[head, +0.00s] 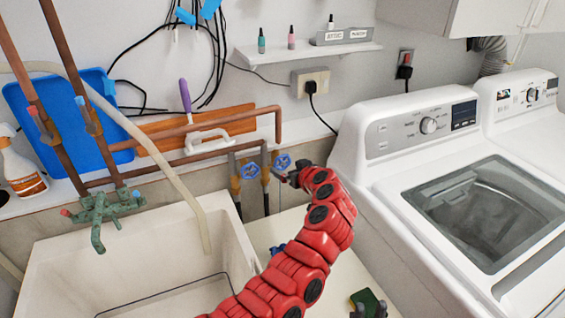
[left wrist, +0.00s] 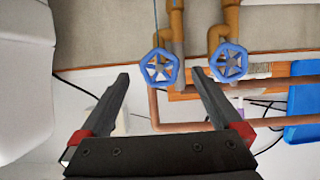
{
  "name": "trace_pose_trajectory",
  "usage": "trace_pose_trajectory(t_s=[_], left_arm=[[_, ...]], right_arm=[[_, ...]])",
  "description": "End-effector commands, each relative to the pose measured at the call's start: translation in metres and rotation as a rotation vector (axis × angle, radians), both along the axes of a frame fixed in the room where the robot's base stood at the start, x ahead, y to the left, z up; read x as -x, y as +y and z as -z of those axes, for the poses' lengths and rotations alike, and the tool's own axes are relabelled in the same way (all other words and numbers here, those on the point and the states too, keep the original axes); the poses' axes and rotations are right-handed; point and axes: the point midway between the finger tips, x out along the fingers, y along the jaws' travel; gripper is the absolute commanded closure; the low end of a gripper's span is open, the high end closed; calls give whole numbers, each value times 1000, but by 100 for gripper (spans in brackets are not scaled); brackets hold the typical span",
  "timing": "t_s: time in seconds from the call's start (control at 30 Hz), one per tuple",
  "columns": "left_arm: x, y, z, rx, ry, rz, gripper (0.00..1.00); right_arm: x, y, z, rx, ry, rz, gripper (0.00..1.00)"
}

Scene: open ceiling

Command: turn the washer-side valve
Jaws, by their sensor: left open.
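Two blue wheel valves sit on the pipes between the sink and the washer. The washer-side valve (head: 282,161) is the right one in the head view; in the left wrist view it is the left one (left wrist: 158,67). The other valve (head: 249,171) also shows in the left wrist view (left wrist: 229,62). My left gripper (head: 279,177) is open and empty just by the washer-side valve. In the left wrist view the valve appears between the fingertips (left wrist: 160,76), with no clear contact.
The white washer (head: 400,170) stands close on the right. The sink (head: 130,262) with a green faucet (head: 100,210) is on the left. Copper pipes (head: 215,128) run along the wall; a pale hose (head: 165,155) hangs over the sink.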

Motion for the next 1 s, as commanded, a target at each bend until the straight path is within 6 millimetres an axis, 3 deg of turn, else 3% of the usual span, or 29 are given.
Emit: trace_pose_trajectory(t_s=[0.3, 0.8, 1.0], left_arm=[[-38, 14, 16, -6, -4, 2, 0], [-47, 19, 21, 1, 0, 1, 0], [-47, 19, 21, 1, -1, 1, 36]], right_arm=[[0, 0, 0, 0, 0, 0, 68], [0, 0, 1, 0, 0, 0, 68], [0, 0, 1, 0, 0, 0, 68]])
